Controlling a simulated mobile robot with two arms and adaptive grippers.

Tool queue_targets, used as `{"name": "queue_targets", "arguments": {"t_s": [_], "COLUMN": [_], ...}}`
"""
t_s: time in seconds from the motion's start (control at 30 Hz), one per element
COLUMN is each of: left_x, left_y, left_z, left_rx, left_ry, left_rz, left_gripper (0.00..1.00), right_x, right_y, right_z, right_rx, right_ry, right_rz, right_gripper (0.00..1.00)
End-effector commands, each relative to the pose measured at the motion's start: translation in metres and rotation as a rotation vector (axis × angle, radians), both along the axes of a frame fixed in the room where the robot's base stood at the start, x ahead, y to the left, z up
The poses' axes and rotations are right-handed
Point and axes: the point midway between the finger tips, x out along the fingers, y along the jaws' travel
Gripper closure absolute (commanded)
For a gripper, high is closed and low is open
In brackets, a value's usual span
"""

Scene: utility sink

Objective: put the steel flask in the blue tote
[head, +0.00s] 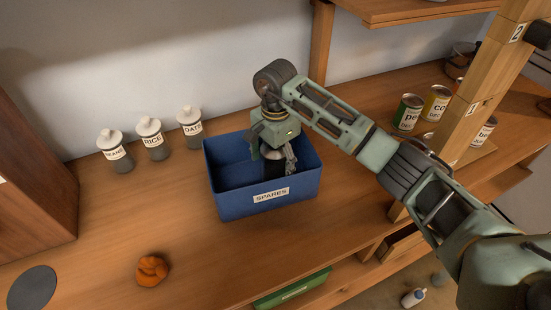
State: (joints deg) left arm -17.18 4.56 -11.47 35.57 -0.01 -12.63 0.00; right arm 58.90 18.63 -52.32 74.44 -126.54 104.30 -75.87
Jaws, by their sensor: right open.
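The blue tote (232,204), labelled SPARES, stands on the wooden counter near the middle of the head view. My right gripper (273,167) reaches down into it from above, with its fingers open. Between and below the fingers is a dark upright shape with a pale metallic top, which looks like the steel flask (274,170). The gripper and the tote's front wall hide much of it, and I cannot tell whether it touches the tote's floor. My left gripper is out of view.
Three lidded jars, the nearest to the tote being the DATE jar (190,122), stand along the wall. An orange crumpled cloth (152,270) and a dark round disc (32,288) lie front left. Several cans (408,113) stand right, near a wooden post (481,85).

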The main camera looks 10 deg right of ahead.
Motion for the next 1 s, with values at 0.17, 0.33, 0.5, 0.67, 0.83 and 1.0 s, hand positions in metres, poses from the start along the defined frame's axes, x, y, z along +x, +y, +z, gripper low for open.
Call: {"name": "queue_targets", "arguments": {"t_s": [0.17, 0.33, 0.5, 0.67, 0.83, 1.0], "left_x": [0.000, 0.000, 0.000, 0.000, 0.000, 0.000], "left_y": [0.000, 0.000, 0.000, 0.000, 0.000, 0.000], "left_z": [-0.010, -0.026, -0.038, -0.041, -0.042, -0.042], "left_rx": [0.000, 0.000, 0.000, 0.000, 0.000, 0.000], "left_ry": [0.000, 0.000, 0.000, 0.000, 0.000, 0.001], "left_rz": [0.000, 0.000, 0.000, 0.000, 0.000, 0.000], "left_gripper": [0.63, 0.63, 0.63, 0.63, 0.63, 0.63], "right_x": [0.002, 0.002, 0.002, 0.001, 0.000, 0.000], "right_y": [0.000, 0.000, 0.000, 0.000, 0.000, 0.000], "right_z": [0.018, 0.054, 0.089, 0.111, 0.120, 0.122], "right_rx": [0.001, -0.001, 0.000, -0.001, 0.000, 0.000], "right_ry": [-0.006, -0.007, -0.006, -0.003, 0.000, 0.001], "right_rz": [0.001, 0.001, 0.000, -0.001, -0.001, -0.001], "right_gripper": [0.27, 0.27, 0.27, 0.27, 0.27, 0.27]}}
